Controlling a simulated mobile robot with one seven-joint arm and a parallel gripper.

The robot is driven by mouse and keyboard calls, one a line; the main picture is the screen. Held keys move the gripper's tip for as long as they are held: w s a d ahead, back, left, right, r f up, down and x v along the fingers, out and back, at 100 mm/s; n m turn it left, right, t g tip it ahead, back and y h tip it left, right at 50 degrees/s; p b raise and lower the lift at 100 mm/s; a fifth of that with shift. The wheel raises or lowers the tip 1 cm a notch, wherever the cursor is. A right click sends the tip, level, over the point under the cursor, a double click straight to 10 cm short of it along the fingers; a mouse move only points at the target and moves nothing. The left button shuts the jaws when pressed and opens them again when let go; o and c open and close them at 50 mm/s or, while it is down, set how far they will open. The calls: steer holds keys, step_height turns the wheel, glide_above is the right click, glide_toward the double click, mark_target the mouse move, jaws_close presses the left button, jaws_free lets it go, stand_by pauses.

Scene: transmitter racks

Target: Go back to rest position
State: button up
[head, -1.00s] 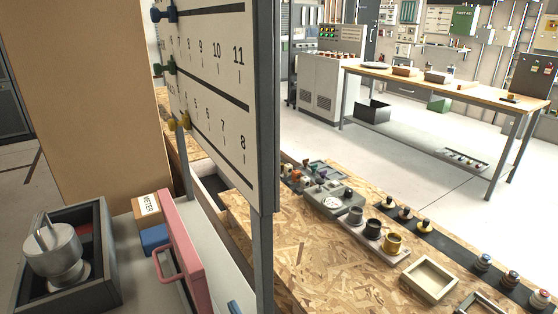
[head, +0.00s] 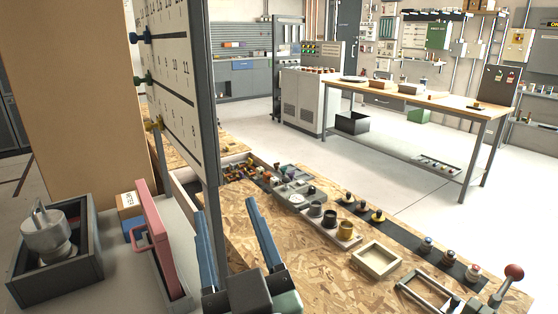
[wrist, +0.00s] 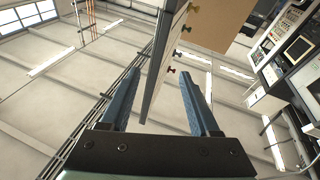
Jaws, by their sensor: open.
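My gripper (head: 232,238) is in the lower middle of the head view, its two blue fingers pointing up and spread apart with nothing between them. It is in front of the wooden workbench, close to the post of the white numbered board (head: 181,85). In the wrist view my gripper (wrist: 160,100) is also open and empty, and the edge of a panel with coloured knobs (wrist: 172,45) shows beyond the fingers. No object is held.
The chipboard bench (head: 290,250) carries a square tray (head: 377,260), several knobs and a red-ball lever (head: 513,273). Open floor (head: 270,135) lies beyond.

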steer(key=s+d+r+m+t+h+p, duration=0.1)
steer(key=r+p, duration=0.5)
steer(key=r, duration=0.8)
steer(key=s+d+r+m+t+h+p, duration=0.2)
steer(key=r+p, duration=0.4)
steer(key=r, duration=0.8)
steer(key=s+d+r+m+t+h+p, duration=0.2)
steer(key=s+r+t+h+p, duration=0.2)
steer(key=r, duration=1)
steer(key=p, duration=0.3)
steer(key=shift+d+r+t, duration=0.15)
steer(key=shift+d+t, duration=0.1)
steer(key=shift+t, duration=0.15)
